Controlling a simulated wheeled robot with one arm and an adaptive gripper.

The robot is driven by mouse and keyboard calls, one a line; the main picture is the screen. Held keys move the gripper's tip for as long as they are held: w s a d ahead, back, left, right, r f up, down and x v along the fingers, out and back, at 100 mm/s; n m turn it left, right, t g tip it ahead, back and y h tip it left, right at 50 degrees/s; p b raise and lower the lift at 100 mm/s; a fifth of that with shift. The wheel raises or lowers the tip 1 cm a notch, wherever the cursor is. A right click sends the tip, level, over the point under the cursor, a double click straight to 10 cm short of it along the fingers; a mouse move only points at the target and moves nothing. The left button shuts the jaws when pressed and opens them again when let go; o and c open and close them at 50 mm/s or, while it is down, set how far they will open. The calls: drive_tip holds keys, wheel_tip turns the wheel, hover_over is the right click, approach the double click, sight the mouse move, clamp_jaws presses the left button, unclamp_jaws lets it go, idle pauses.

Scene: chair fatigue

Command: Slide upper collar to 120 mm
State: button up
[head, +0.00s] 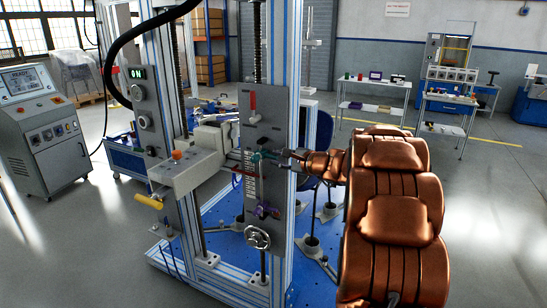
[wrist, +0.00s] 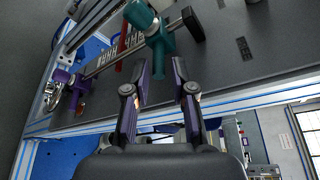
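A teal collar (head: 262,156) sits on the upright scale rail of the grey panel (head: 279,122). I take it as the upper collar. A purple collar (head: 266,211) sits lower on the same rail. In the wrist view the teal collar (wrist: 185,30) is just beyond my fingertips, its stem pointing toward the gap between them; the purple collar (wrist: 62,77) is at the left end of the rail. My gripper (wrist: 161,70) is open, with a clear gap between its fingers. In the head view my gripper (head: 288,157) is beside the teal collar. Whether it touches is unclear.
A red handle (head: 252,105) is above the teal collar, and a handwheel (head: 257,237) is below the purple one. Aluminium posts (head: 286,60) frame the panel. A control console (head: 42,125) stands left. Benches (head: 375,90) stand behind, with open floor between.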

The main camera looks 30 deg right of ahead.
sight(268, 155)
drive_tip(key=shift+x, duration=1.4)
clamp_jaws()
